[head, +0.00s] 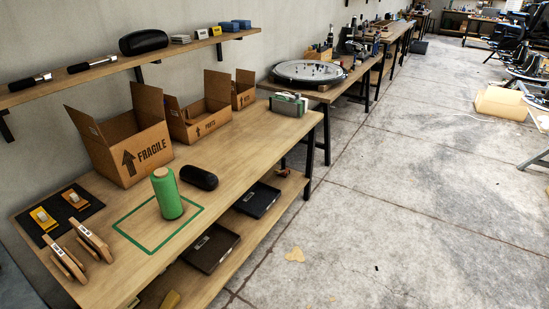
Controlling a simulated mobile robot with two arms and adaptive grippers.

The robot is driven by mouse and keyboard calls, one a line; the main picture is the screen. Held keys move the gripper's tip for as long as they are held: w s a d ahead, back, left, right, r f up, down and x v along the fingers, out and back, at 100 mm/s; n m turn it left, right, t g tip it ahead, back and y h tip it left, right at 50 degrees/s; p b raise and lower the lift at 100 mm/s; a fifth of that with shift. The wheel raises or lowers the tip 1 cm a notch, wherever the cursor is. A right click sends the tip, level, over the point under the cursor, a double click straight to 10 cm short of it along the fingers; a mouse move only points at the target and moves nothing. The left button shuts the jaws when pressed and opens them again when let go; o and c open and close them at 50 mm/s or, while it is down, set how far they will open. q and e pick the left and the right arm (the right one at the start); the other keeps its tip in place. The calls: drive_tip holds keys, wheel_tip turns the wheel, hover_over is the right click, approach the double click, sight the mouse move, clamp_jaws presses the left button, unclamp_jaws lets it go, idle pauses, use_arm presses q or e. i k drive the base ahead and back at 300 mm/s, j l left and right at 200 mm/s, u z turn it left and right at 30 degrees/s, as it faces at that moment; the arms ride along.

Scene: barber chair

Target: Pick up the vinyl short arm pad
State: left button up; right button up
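A small black rounded pad (199,177) lies on the wooden workbench (232,150), just behind a green roll. It looks like the vinyl short arm pad. A larger black rounded object (143,41) sits on the wall shelf; I cannot tell whether it is another pad. The green roll (166,195) stands upright inside a green taped square (137,238) on the bench. Neither of my grippers is in view.
Open cardboard boxes (132,153) stand along the wall. Wooden-handled tools (94,243) and a black mat (85,205) with yellow items are at the left. Black trays (258,200) sit on the lower shelf. The concrete floor (380,200) at the right is mostly clear.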

sight(207, 180)
drive_tip(key=i+l+z, duration=0.25)
drive_tip(key=i, duration=0.6)
drive_tip(key=i+l+z, duration=0.15)
drive_tip(key=i+z, duration=0.15)
drive_tip(key=i, duration=0.6)
drive_tip(key=i+u, duration=0.3)
drive_tip(key=u, duration=0.15)
drive_tip(key=i+l+u, duration=0.2)
drive_tip(key=u, duration=0.25)
drive_tip(key=i+l+u, duration=0.3)
drive_tip(key=u, duration=0.15)
drive_tip(key=i+l+u, duration=0.3)
drive_tip(key=u, duration=0.15)
